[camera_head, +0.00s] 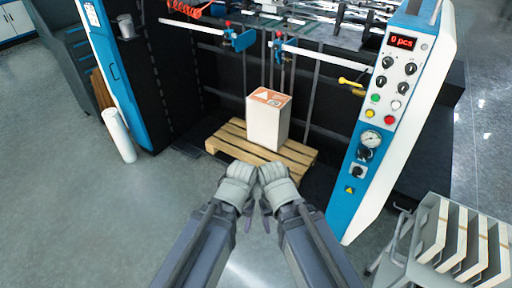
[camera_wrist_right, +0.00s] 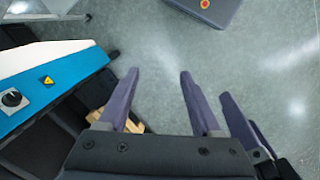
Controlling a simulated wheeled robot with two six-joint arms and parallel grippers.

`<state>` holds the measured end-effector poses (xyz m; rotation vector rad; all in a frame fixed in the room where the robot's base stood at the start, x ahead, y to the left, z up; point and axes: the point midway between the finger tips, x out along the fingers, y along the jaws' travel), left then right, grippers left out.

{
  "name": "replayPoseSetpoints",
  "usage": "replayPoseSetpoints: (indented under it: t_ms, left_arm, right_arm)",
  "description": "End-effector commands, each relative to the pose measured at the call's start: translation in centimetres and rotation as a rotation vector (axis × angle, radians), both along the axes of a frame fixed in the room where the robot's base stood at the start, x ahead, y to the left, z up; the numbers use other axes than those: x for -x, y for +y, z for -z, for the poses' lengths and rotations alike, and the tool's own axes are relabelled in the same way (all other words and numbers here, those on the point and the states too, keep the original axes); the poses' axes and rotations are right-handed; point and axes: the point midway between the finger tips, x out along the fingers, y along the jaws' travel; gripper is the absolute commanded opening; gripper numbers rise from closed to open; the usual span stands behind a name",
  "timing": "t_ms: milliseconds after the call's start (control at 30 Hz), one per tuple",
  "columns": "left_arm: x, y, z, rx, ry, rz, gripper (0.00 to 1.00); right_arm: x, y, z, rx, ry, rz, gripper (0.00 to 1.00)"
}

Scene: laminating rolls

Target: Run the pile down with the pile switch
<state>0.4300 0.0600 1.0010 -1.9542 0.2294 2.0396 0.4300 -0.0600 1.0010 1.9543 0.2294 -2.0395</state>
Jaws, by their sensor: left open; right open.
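The pile (camera_head: 266,120) is a white block-shaped stack with an orange printed top, standing on a wooden pallet (camera_head: 228,146) low in the machine. The control panel (camera_head: 383,105) is right of it. A dark rotary switch (camera_head: 358,171) sits low on the panel, above a yellow warning sign; it also shows in the right wrist view (camera_wrist_right: 13,98). Its label is too small to read. My left gripper (camera_head: 246,221) and right gripper (camera_head: 267,222) hang side by side in front of the pallet, well short of the panel. The right gripper (camera_wrist_right: 158,88) has spread, empty fingers.
The panel also carries a red display (camera_head: 402,42) reading 0 pcs, several knobs and coloured buttons, and a gauge (camera_head: 371,138). A cart with stacked boards (camera_head: 462,243) stands at the lower right. A white roll (camera_head: 119,134) stands at left. Grey floor is open at left.

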Motion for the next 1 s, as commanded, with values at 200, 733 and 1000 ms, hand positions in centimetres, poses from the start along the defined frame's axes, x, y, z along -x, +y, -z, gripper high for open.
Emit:
replayPoseSetpoints:
  t_ms: [200,733,1000]
  left_arm:
    - [0.0,0.0,-0.1,0.0,0.0,0.0,0.66]
    - [0.0,0.0,-10.4,0.001,0.001,-0.008,0.66]
    - [0.0,0.0,-13.9,0.002,0.002,-0.011,0.66]
  right_arm:
    - [-0.1,-0.1,-0.1,0.002,-0.004,-0.002,0.66]
    - [-18.9,-23.3,-23.5,1.062,-0.272,-0.983,0.66]
    - [-22.7,-27.6,-34.5,1.63,0.131,-1.52,0.66]
